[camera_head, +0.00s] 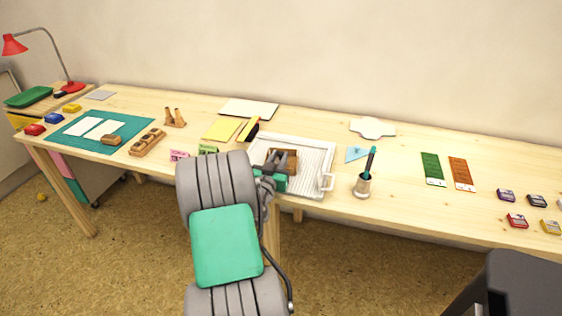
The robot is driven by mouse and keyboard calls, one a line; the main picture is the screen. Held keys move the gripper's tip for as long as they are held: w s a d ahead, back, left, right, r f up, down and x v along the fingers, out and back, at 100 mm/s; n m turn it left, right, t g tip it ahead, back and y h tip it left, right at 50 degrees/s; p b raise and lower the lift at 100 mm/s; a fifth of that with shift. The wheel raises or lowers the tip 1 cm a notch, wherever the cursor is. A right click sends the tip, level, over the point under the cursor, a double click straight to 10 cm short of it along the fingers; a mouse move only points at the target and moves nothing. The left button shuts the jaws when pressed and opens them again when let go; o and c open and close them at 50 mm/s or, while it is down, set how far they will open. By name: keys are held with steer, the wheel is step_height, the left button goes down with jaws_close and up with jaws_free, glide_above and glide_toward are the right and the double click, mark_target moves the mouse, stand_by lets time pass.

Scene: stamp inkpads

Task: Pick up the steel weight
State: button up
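My gripper (277,165) is over the left part of a white ribbed tray (318,160) on the wooden table, seen from behind my arm. A brown wooden block or box (291,156) is in the tray, right by the fingers. Small grey shapes show at the fingers, and I cannot tell whether any of them is the steel weight. I cannot make out the steel weight anywhere else. My arm and wrist hide part of the tray and the space between the fingertips, so I cannot tell whether they are open or shut.
Green (432,166) and brown (461,172) strips and several inkpads (517,220) lie farther right. A green cutting mat (80,130), a wooden rack (148,142) and a red lamp (72,87) are at left.

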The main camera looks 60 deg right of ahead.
jaws_close()
steer(key=shift+r, duration=0.2)
stand_by(0.3)
